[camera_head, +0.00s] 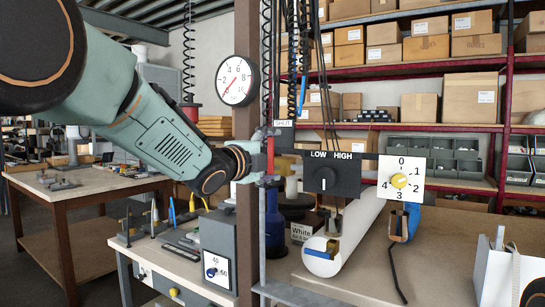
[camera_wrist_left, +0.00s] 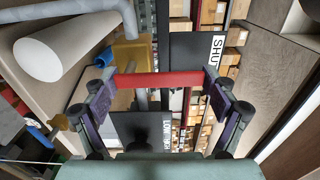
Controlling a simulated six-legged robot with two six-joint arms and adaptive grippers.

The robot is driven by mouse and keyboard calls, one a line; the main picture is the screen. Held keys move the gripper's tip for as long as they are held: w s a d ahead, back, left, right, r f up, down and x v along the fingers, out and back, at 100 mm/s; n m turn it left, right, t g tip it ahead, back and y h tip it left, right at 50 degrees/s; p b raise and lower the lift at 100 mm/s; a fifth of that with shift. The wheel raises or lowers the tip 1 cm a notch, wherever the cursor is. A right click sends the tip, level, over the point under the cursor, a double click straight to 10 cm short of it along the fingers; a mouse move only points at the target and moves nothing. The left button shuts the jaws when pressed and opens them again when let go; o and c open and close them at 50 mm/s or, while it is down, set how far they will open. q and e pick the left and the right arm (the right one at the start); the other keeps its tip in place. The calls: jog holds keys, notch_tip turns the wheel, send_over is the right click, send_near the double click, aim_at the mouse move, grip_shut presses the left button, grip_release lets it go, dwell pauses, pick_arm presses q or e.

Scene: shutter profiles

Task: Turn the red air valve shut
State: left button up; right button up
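The red air valve handle (camera_head: 270,155) stands upright beside the post in the head view, just below and left of the SHUT sign (camera_head: 283,124). In the left wrist view it is a red bar (camera_wrist_left: 158,81) lying across the gap between the fingertips, and the SHUT sign (camera_wrist_left: 217,48) is beyond it on the right. My left gripper (camera_head: 262,160) is at the handle. In the left wrist view its fingers (camera_wrist_left: 158,84) are wide apart, one at each end of the bar. Whether they touch it I cannot tell. My right gripper is not in view.
A pressure gauge (camera_head: 238,81) hangs on the post above the valve. A LOW/HIGH knob box (camera_head: 333,175) and a numbered dial (camera_head: 401,180) are close on the right. A white tube (camera_head: 350,225) lies below them. Black coiled hoses (camera_head: 266,60) hang overhead.

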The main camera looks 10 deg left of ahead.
pick_arm(q)
jog(key=shift+o, duration=1.1)
jog(key=shift+s, duration=0.1)
jog(key=v, duration=1.2)
jog(key=x, duration=1.2)
jog(key=shift+w, duration=0.2)
jog(key=shift+s, duration=0.3)
